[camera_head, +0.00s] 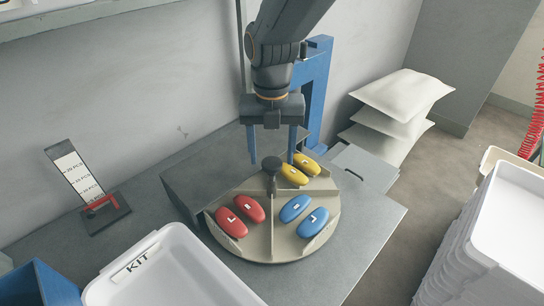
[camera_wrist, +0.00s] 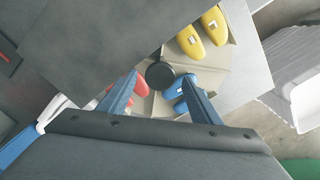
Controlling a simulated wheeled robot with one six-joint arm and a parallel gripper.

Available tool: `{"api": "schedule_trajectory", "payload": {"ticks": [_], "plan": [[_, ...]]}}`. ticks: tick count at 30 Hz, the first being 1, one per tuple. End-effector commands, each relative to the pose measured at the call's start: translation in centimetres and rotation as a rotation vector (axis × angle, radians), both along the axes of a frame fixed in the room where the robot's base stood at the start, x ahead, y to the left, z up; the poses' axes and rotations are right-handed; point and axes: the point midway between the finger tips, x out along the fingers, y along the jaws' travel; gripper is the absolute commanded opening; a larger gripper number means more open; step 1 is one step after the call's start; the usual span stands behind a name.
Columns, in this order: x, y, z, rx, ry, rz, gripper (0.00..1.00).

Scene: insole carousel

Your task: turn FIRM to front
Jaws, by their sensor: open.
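The round beige carousel (camera_head: 270,252) sits on the grey bench and has raised dividers. A pair of red insoles (camera_head: 240,215) lies at front left, a blue pair (camera_head: 304,215) at front right, and a yellow pair (camera_head: 299,170) at back right. Several insoles carry small white labels; I cannot read FIRM on any. The dark centre knob (camera_head: 270,166) stands upright. My gripper (camera_head: 272,158) is open and points down at the knob. In the wrist view the knob (camera_wrist: 160,75) shows between the fingertips; I cannot tell whether they are around it or above it.
A grey box (camera_head: 205,172) stands close behind the carousel at left. A blue post (camera_head: 319,95) rises behind my gripper. A white KIT tray (camera_head: 175,262) is at front left, a label stand (camera_head: 98,210) at left. White stacked trays (camera_head: 500,225) are at right.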

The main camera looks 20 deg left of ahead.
Motion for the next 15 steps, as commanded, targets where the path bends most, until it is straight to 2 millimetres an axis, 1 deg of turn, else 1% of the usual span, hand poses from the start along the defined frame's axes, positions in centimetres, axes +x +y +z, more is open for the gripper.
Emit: {"api": "schedule_trajectory", "payload": {"ticks": [3,9,15], "plan": [[0.1,0.1,2.0,0.004,-0.004,0.001,0.58],[0.0,0.1,5.0,0.003,-0.003,0.001,0.58],[-0.1,0.1,6.4,0.002,-0.001,0.001,0.58]]}}
